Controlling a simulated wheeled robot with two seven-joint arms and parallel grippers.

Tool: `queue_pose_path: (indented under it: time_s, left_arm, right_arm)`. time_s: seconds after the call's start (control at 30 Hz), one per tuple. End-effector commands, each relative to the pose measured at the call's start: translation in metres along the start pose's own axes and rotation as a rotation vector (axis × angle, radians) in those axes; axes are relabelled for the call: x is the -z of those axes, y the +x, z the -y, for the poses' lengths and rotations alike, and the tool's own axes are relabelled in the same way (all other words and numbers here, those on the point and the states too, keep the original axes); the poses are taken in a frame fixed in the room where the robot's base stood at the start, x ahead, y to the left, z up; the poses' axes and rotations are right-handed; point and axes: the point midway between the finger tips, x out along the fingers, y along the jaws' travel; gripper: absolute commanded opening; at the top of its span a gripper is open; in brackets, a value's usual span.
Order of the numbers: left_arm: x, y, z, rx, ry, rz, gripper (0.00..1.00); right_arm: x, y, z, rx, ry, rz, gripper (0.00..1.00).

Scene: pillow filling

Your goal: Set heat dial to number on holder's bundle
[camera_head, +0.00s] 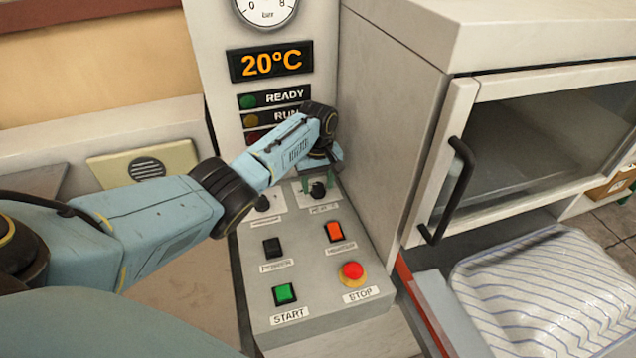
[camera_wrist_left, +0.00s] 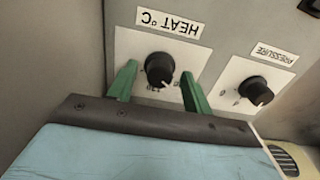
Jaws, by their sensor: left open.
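The heat dial (camera_head: 318,190) is a black knob on a white plate on the control panel, at the upper right of the panel in the head view. It also shows in the left wrist view (camera_wrist_left: 160,68), under an upside-down "HEAT °C" label. My left gripper (camera_head: 318,181) is open, with its green fingers on either side of the knob. In the left wrist view the left gripper (camera_wrist_left: 158,72) shows gaps between fingers and knob. The dial's setting is too small to read surely. No holder's bundle can be made out. My right gripper is out of view.
The pressure dial (camera_wrist_left: 255,90) sits beside the heat dial. The panel's lower part has a green START button (camera_head: 285,294), a red STOP button (camera_head: 352,271) and an orange switch (camera_head: 335,232). The display (camera_head: 271,62) reads 20°C. A cabinet (camera_head: 395,130) rises close on the right.

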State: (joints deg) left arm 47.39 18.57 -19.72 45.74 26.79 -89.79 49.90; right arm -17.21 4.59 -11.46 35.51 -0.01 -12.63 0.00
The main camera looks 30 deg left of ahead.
Motion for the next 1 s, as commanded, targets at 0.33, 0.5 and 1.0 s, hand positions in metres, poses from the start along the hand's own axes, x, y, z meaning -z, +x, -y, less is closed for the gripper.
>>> queue_pose_path:
  time_s: [0.33,0.5,1.0]
  left_arm:
    - [0.000,-0.001,0.000,0.000,0.000,0.000,0.21]
    - [0.000,-0.001,0.000,0.000,0.001,0.000,0.06]
    - [-0.001,-0.003,-0.001,0.000,0.185,0.002,0.06]
  right_arm:
    - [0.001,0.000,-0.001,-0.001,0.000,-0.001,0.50]
    - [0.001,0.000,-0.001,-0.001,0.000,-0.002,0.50]
    - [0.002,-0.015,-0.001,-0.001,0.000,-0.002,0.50]
